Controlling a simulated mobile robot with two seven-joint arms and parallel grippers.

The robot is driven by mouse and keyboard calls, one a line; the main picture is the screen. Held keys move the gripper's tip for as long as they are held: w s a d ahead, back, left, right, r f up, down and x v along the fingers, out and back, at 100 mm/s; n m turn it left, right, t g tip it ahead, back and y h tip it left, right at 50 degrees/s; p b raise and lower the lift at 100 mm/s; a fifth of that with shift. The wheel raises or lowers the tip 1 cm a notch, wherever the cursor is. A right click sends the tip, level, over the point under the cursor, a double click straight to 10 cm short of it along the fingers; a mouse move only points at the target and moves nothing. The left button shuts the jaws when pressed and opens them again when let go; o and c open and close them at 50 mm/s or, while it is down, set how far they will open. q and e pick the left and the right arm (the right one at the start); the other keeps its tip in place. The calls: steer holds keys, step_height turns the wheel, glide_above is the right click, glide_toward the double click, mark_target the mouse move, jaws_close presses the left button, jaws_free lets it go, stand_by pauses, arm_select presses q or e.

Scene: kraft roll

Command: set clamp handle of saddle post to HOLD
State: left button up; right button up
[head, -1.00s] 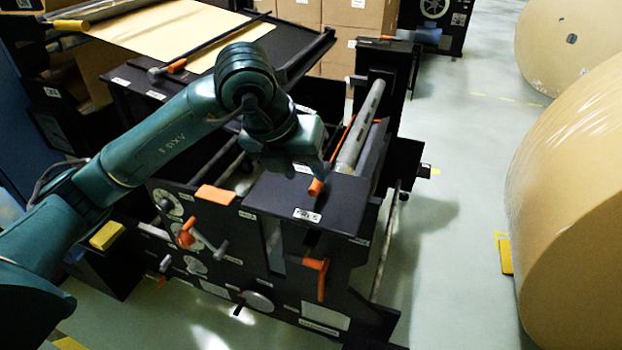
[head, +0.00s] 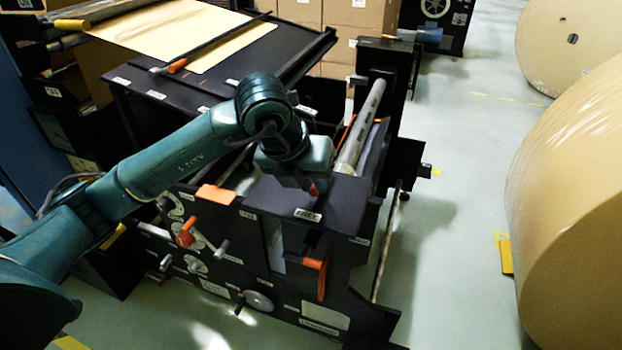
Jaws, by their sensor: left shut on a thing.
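The saddle post (head: 345,196) is a dark block with a flat top on the near end of the machine. Its clamp handle (head: 313,189) has an orange grip, mostly covered by my left gripper (head: 312,182). My left gripper is shut on that handle, over the top of the post. A white label (head: 307,215) in front of the handle appears to read FREE. I cannot make out a HOLD mark; the arm hides part of the top. My right gripper is not in view.
A grey shaft (head: 360,130) runs back from the post. An orange lever (head: 318,265) hangs on the front face, and an orange-knobbed crank (head: 186,235) sits left of it. Large kraft rolls (head: 570,200) stand at right. The floor (head: 440,220) between is clear.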

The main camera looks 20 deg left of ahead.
arm_select(q)
jaws_close()
